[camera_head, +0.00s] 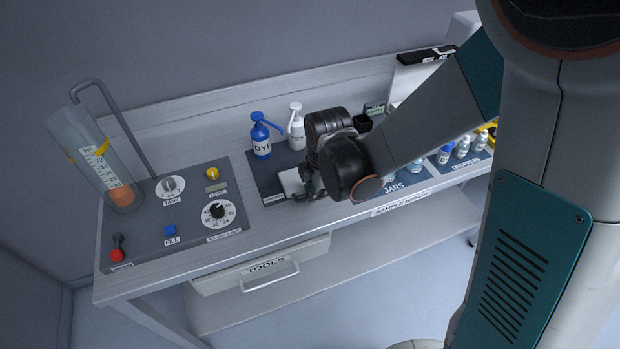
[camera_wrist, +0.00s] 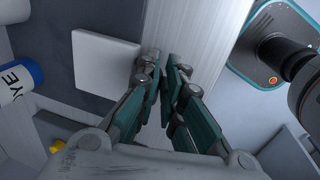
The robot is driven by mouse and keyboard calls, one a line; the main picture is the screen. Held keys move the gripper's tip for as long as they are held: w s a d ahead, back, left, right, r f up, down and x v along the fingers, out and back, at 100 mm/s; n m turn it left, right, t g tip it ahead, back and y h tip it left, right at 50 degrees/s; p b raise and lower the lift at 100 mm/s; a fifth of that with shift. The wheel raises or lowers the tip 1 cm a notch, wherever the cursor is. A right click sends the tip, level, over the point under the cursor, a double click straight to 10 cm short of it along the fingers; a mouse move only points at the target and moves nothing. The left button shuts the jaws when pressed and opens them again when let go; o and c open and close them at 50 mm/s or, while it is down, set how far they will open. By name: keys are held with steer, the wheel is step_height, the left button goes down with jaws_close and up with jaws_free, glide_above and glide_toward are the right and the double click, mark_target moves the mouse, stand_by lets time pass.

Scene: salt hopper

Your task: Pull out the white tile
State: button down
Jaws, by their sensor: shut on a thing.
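The white tile (camera_head: 291,182) lies flat on a dark mat on the bench, just left of my gripper (camera_head: 309,185). In the wrist view the tile (camera_wrist: 105,60) is a pale square, and its right edge meets the left finger of my gripper (camera_wrist: 162,72). The two fingers are close together, shut at the tile's front edge. The left finger hides the exact contact.
A blue DYE bottle (camera_head: 261,136) and a white bottle (camera_head: 296,126) stand behind the tile. A control panel (camera_head: 190,215) with knobs is at left. Small jars and droppers (camera_head: 462,147) stand at right. The TOOLS drawer (camera_head: 262,268) is below.

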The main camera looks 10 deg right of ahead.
steer(key=shift+s, duration=0.5)
steer(key=c, duration=1.7)
jaws_free()
steer(key=shift+r, duration=0.15)
steer(key=shift+a+r, duration=0.1)
steer(key=shift+r, duration=0.2)
step_height(320, 180, up, 6)
steer(key=s, duration=0.1)
steer(key=shift+s+d+r, duration=0.2)
steer(key=shift+d+r, duration=0.05)
steer(key=shift+d, duration=0.15)
